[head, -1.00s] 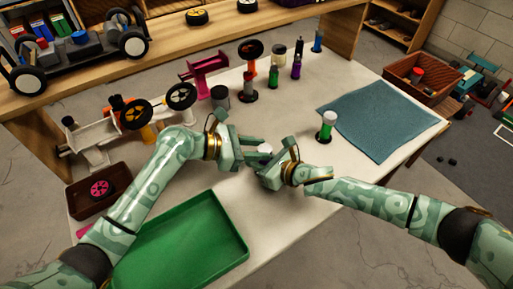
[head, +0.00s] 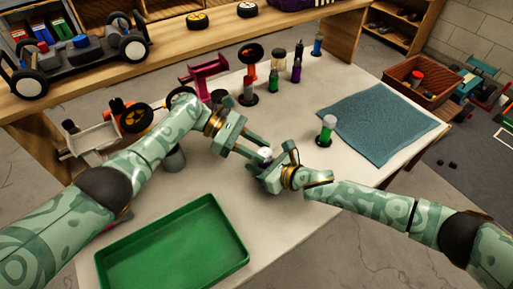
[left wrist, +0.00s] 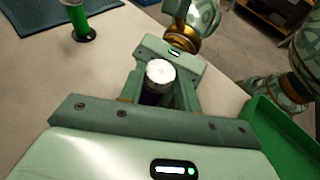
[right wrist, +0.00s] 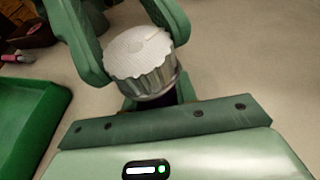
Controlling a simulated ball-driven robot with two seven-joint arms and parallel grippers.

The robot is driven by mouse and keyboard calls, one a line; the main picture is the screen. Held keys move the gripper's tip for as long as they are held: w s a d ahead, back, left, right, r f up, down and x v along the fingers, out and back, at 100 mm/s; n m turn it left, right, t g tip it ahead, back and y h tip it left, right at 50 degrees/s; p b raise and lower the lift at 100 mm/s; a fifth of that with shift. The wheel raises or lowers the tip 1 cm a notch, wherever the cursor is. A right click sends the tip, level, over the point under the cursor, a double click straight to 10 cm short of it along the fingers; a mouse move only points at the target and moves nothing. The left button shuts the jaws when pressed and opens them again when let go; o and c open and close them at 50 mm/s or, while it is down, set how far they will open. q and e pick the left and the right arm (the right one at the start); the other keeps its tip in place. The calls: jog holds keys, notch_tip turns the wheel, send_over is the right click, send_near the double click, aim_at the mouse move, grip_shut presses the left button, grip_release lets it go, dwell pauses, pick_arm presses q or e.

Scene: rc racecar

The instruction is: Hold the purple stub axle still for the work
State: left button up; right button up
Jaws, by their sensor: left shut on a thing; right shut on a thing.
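A part with a ridged silver-white cap (head: 264,152) and a dark, purplish body stands between my two grippers over the table. In the left wrist view the cap (left wrist: 160,72) is upright, with the dark purple stub axle (left wrist: 150,98) just below it. My left gripper (head: 256,154) reaches in from the left and is shut at the cap. My right gripper (head: 272,170) is shut on the stub axle lower down. The right wrist view shows the cap (right wrist: 140,62) close up; the fingers hide most of the body.
A green tray (head: 172,282) lies at the front left and a blue mat (head: 375,122) at the right. A green cylinder (head: 327,130) stands by the mat. Several parts on stands, including a purple one (head: 297,70), line the back edge. The front right is clear.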

dwell(0.4)
pick_arm(q)
jog(key=o, duration=1)
jog(key=shift+a, duration=0.1)
jog(key=v, duration=0.7)
jog(key=shift+w+a+r, duration=0.1)
jog(key=shift+a, duration=0.05)
